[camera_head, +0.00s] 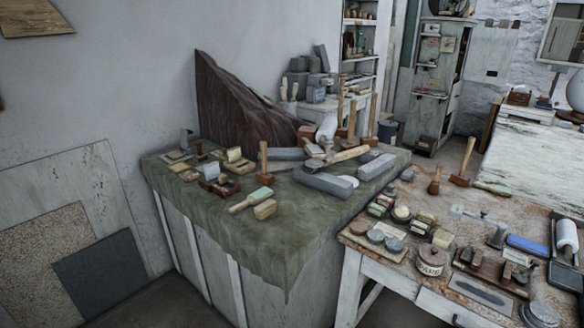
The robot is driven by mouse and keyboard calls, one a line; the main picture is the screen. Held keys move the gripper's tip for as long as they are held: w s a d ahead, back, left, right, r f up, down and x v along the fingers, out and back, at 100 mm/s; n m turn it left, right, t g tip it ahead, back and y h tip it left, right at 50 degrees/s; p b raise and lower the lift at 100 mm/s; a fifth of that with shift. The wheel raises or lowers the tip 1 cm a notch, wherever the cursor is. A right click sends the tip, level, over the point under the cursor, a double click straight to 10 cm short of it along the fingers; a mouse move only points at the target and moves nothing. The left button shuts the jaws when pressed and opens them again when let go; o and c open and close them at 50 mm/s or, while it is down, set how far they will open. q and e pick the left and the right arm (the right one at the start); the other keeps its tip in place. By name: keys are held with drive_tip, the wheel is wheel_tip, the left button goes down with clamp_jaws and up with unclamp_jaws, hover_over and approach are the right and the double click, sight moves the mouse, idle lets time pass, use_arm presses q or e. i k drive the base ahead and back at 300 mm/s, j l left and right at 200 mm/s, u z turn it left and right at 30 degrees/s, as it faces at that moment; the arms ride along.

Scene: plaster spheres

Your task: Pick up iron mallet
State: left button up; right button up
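A mallet with a dark grey, metal-looking head (314,151) and a pale wooden handle (350,153) lies on the cloth-covered table (290,225), among grey stone blocks. It looks like the iron mallet, but it is small here and I cannot be sure. Its handle points right. Other tools with upright wooden handles stand near it, one at the back (352,120) and one in front with a brown head (263,157). Neither of my grippers is in view.
Grey blocks (322,182) crowd around the mallet. A dark draped form (235,105) rises at the table's back left. A second table (400,268) at the right holds pots, blocks and tools. The cloth's front part is bare. Floor shows at the lower left.

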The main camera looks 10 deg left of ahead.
sight(263, 177)
drive_tip(key=i+j+z, duration=0.1)
drive_tip(key=j, duration=0.3)
drive_tip(key=i+j+z, duration=0.15)
drive_tip(key=j, duration=0.25)
drive_tip(key=i+j+z, duration=0.1)
drive_tip(key=j, duration=0.3)
drive_tip(key=i+j+z, duration=0.1)
drive_tip(key=j, duration=0.3)
drive_tip(key=i+j+z, duration=0.15)
drive_tip(key=j, duration=0.3)
